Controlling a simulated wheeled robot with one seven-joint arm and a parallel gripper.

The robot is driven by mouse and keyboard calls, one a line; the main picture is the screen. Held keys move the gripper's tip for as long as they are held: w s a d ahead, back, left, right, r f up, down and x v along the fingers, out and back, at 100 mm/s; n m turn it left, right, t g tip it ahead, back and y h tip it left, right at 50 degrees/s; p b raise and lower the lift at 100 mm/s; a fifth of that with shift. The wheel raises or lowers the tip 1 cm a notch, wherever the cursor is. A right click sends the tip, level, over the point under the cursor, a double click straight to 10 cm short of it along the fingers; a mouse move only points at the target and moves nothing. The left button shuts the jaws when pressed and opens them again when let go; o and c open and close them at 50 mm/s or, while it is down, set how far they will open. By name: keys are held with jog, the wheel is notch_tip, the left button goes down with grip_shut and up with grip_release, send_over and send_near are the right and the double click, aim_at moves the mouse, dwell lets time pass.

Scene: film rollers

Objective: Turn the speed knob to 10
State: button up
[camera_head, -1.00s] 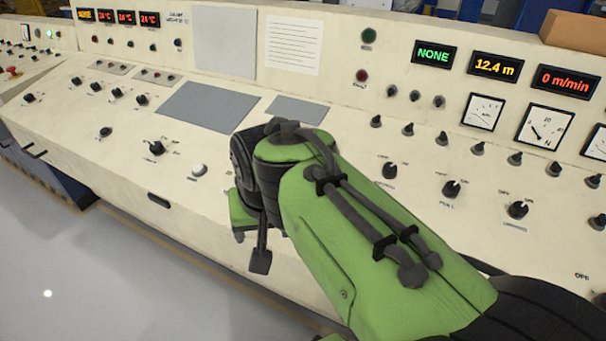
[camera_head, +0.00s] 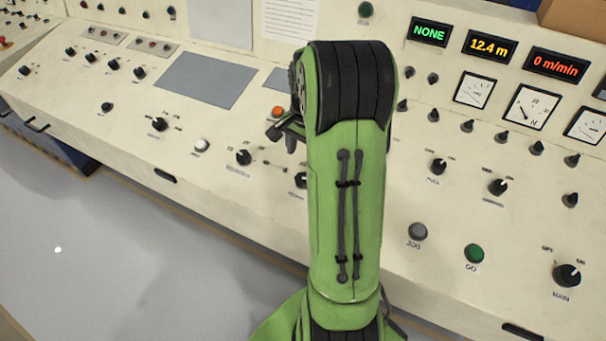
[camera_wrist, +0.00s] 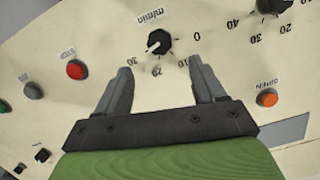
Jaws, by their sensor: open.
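The speed knob (camera_wrist: 159,42), black and round, shows in the wrist view on the cream panel. Its scale reads "m/min" with 0, 10, 20 and 30 around it. A white mark shows on its lower-left side, roughly toward the 30; its exact setting is hard to tell. My gripper (camera_wrist: 160,78) is open and empty, its two grey fingers just short of the knob in the picture, one either side of its line. In the head view my green arm hides most of the gripper. The red speed display (camera_head: 555,64) reads 0 m/min.
In the wrist view a red button (camera_wrist: 77,69) is left of the knob, an orange button (camera_wrist: 267,97) lies to the right, and another scaled knob (camera_wrist: 272,6) is at the upper right. A green GO button (camera_head: 474,253) and a MAIN knob (camera_head: 567,275) stand right of my arm.

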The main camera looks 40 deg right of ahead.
aim_at(303, 176)
notch_tip(303, 176, down, 8)
jog(key=shift+w+f+b, duration=0.15)
jog(key=shift+f+b, duration=0.1)
jog(key=shift+b, duration=0.65)
jog(key=shift+r, duration=0.1)
jog(key=c, duration=1.1)
jog(key=shift+o, duration=0.2)
